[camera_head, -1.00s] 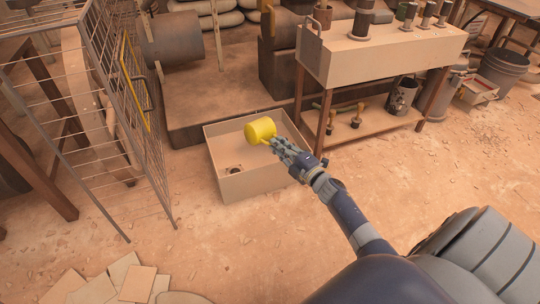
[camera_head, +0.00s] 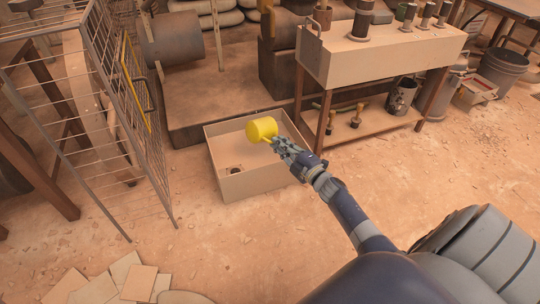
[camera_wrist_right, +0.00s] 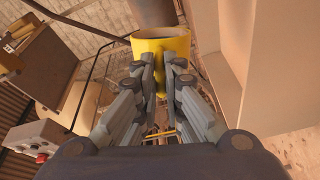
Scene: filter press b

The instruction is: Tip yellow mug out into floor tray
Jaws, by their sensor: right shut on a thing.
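The yellow mug (camera_head: 262,129) is held over the floor tray, tilted on its side in the head view. It also shows in the right wrist view (camera_wrist_right: 172,45), just beyond the fingertips. My right gripper (camera_head: 277,142) is shut on the mug, by what looks like its handle side. The same gripper (camera_wrist_right: 160,82) fills the middle of the wrist view. The floor tray (camera_head: 255,184) is a tan open box on the ground below the mug. A small dark round spot lies on its floor. What is inside the mug is hidden. My left gripper is out of view.
A wire cage panel (camera_head: 125,130) with a yellow bar stands to the left of the tray. A bench (camera_head: 370,60) with dark cylinders on it stands behind and to the right. Loose tiles (camera_head: 125,280) lie at the lower left. The floor in front of the tray is clear.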

